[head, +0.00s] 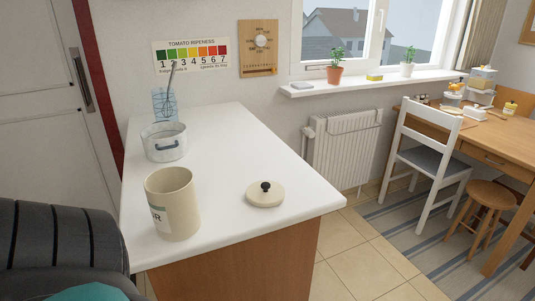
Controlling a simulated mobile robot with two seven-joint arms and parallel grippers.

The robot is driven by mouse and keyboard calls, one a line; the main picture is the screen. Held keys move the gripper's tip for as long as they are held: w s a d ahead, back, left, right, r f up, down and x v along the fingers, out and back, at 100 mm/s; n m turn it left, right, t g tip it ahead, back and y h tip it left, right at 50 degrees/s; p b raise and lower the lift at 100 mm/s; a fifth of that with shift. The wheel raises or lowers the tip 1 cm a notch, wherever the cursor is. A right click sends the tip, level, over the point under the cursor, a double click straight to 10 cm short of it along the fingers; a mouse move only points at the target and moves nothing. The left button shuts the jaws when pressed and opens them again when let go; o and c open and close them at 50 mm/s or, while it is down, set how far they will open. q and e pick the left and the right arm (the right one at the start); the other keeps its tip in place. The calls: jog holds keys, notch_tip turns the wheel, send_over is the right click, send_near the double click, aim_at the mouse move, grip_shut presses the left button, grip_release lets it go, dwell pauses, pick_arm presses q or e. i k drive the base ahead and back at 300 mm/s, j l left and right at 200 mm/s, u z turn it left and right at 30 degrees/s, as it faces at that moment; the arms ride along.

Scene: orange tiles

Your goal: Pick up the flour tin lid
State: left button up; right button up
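The flour tin lid (262,198) is a cream disc with a black knob on top. It lies flat, knob up, on the white counter, near the counter's front right edge. The flour tin (176,205) is a cream cylinder standing upright and open to the left of the lid, apart from it. Its label is turned to the left, with only its last letters readable. Neither of my grippers shows in the head view.
The white counter (225,145) is clear around the lid. A metal pot (167,153) and a clear container (165,102) holding a utensil stand farther back. A radiator (342,150), white chair (423,150), stool (482,199) and wooden table (487,142) are to the right.

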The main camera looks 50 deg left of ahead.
aim_at(262, 193)
jog(key=i+l+u, duration=0.15)
jog(key=i+u, duration=0.25)
jog(key=i+l+u, duration=0.15)
jog(key=u, duration=0.3)
jog(key=i+l+u, duration=0.2)
jog(key=l+u, duration=0.2)
jog(key=i+l+u, duration=0.15)
jog(key=l+u, duration=0.25)
jog(key=i+l+u, duration=0.1)
jog(key=l+u, duration=0.75)
jog(key=i+l, duration=0.05)
jog(key=l, duration=0.05)
